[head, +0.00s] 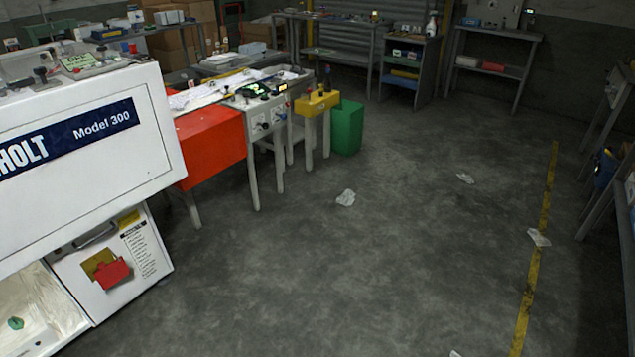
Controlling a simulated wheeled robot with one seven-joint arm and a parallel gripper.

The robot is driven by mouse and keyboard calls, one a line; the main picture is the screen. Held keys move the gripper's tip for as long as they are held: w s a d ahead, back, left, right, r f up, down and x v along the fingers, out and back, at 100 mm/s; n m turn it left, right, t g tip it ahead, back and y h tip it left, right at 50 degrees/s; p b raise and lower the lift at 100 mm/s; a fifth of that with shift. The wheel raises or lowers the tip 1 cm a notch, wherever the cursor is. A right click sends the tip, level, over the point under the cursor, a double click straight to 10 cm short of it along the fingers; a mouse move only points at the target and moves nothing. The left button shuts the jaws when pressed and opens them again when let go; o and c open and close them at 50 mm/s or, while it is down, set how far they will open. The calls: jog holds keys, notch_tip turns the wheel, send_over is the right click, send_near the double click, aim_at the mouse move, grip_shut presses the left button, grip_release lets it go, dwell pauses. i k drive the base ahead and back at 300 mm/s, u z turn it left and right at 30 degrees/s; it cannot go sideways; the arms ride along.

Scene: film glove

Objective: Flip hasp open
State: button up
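No part is clearly recognisable as a hasp from here. The white machine (75,190) marked "HOLT Model 300" stands at the left. Its lower white door panel (80,292) carries a red piece (113,273) in front of a yellow-brown plate (92,260); whether this is the hasp, and whether it is open or closed, I cannot tell. A dark handle (95,236) sits above it, and a printed label (138,245) is beside it. My gripper is not in view.
An orange-red cabinet (212,148), a yellow box (316,103) on legs and a green bin (347,128) stand beyond the machine. Shelves line the back wall. Paper scraps (346,198) lie on the floor. The middle floor is open, with a yellow line (543,215) at right.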

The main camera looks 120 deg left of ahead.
aim_at(108, 275)
jog(key=u, duration=5.65)
jog(key=i, duration=2.4)
jog(key=z, duration=0.45)
